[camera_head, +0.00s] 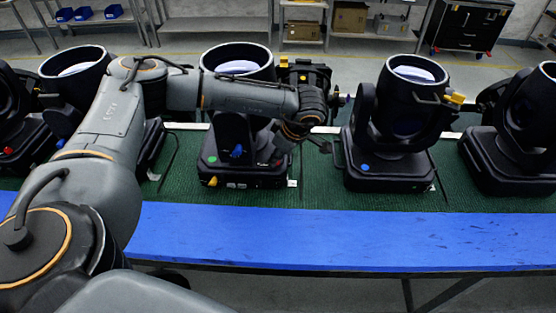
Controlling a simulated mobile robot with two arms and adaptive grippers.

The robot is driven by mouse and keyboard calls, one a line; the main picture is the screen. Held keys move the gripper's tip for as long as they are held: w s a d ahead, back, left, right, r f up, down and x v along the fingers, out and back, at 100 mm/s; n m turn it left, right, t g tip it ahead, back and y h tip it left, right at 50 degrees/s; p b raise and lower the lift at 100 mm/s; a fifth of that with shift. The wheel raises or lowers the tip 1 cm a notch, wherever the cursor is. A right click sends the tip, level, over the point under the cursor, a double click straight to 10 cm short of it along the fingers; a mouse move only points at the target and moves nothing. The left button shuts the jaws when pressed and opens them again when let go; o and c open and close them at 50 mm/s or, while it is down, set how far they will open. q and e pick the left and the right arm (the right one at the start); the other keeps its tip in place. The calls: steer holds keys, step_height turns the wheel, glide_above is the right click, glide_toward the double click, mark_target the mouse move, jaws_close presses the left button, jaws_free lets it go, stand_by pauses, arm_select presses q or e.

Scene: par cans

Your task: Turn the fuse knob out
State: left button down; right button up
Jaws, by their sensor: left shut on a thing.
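Several black par cans stand in a row on the green mat. The fuse knob is too small and too covered by the gripper to make out. My right gripper is not in view.
Another par can (390,150) stands close on the right of my left wrist, with more at both ends of the row. A bare blue strip (330,238) runs along the table's front. Shelves and a black cabinet (472,27) stand behind, across open floor.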

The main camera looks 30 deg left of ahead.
arm_select(q)
steer(key=shift+m, duration=0.3)
steer(key=c, duration=1.2)
jaws_free()
steer(key=v, duration=1.2)
steer(key=shift+s+r, duration=0.1)
steer(key=shift+a, duration=0.1)
